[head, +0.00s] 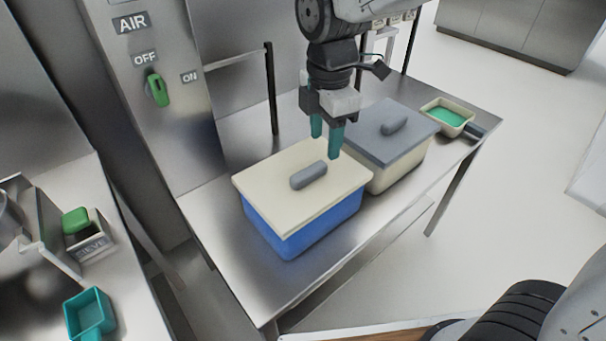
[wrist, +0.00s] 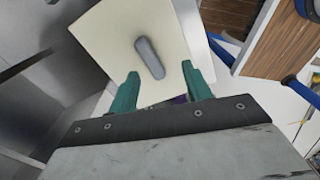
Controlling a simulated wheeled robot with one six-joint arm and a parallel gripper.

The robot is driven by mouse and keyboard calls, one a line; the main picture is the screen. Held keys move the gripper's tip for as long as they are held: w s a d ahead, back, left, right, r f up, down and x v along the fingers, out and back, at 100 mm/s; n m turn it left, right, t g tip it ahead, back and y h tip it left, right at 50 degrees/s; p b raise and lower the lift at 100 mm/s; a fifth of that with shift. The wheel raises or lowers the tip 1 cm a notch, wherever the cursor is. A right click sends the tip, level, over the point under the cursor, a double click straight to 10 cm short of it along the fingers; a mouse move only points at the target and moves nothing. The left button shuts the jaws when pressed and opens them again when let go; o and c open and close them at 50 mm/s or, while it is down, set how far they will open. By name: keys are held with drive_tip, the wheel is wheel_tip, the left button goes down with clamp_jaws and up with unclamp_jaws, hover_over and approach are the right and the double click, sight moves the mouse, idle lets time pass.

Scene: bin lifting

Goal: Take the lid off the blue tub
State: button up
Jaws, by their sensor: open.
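The blue tub (head: 300,235) stands on the steel table, with its cream lid (head: 275,195) lying on top. A grey handle (head: 309,175) sits in the middle of the lid. In the wrist view the lid (wrist: 105,40) and its handle (wrist: 150,58) show beyond the fingertips; the tub body is mostly hidden there. My gripper (head: 327,140) hangs above the lid's far right edge, pointing down. Its two green fingers are open, with nothing between them. The wrist view shows the same open fingers (wrist: 165,85), apart from the handle.
A cream tub with a grey lid (head: 400,130) stands close behind the blue tub on the right. A small tray with green contents (head: 447,117) is at the steel table's (head: 245,285) far end. A dark post (head: 271,90) rises at the table's back edge.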

sight(309, 169)
drive_tip(key=a+f+n, duration=0.1)
drive_tip(key=w+a+f+n, duration=0.1)
drive_tip(key=a, duration=0.1)
drive_tip(key=shift+w+a+f+n, duration=0.1)
drive_tip(key=shift+a+f+n, duration=0.05)
drive_tip(key=shift+f+n, duration=0.2)
drive_tip(key=f, duration=0.7)
drive_tip(key=shift+w+d, duration=0.15)
drive_tip(key=shift+d, duration=0.2)
drive_tip(key=shift+r, duration=0.1)
drive_tip(key=shift+c, duration=0.3)
clamp_jaws()
